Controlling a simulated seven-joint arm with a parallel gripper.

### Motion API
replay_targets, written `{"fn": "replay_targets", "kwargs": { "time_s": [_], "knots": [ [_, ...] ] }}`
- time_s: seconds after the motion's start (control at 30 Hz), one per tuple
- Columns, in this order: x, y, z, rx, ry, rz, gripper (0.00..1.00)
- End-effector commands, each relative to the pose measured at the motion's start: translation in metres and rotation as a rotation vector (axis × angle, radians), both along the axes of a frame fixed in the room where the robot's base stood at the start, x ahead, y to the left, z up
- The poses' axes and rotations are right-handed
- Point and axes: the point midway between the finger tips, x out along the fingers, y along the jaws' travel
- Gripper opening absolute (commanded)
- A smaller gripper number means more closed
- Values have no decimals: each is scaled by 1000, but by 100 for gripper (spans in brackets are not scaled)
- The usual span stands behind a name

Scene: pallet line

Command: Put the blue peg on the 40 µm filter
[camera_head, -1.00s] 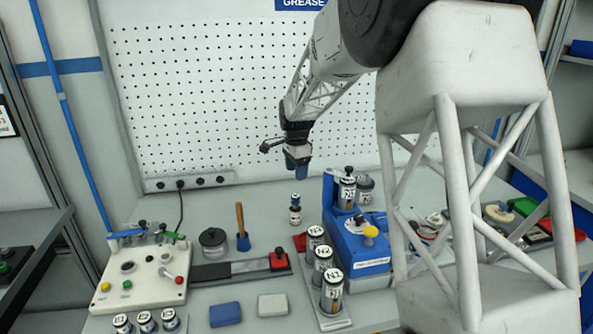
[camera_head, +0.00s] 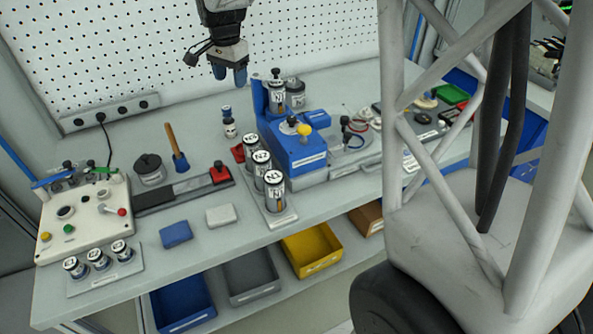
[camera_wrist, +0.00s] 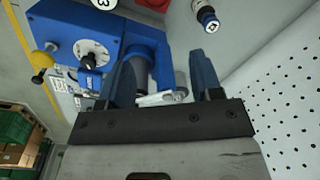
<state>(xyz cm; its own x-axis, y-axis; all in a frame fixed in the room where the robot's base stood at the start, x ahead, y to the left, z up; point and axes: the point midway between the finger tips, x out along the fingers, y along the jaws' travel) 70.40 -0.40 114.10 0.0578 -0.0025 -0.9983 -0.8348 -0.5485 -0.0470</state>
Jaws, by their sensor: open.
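My gripper (camera_head: 229,75) is open and empty, with blue fingers pointing down above the back of the bench. It also shows in the wrist view (camera_wrist: 163,80) with a clear gap between its fingers. Below it in the head view stands a small white-labelled bottle (camera_head: 230,130) with a blue part (camera_head: 227,111) on top, perhaps the blue peg. This blue part shows beyond the fingers in the wrist view (camera_wrist: 208,18). Labelled canisters, possibly the filters, stand upright in a row (camera_head: 261,163). I cannot read which is 40 µm.
A blue machine (camera_head: 300,152) holding canisters stands right of the bottle. A wooden-handled tool (camera_head: 171,140), a dark round pot (camera_head: 149,169) and a control box (camera_head: 85,215) are left. Blue and grey blocks (camera_head: 221,215) lie in front. The pegboard (camera_head: 150,50) bounds the back.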

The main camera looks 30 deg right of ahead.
Motion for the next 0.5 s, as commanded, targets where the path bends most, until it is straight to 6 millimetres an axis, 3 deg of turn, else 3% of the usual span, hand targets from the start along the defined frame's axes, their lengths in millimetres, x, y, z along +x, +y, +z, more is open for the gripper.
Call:
{"fn": "replay_targets", "kwargs": {
  "time_s": [0.2,0.5],
  "knots": [
    [-64,0,21,-12,-28,148,59],
    [-149,0,36,-35,-65,354,59]
  ]
}}
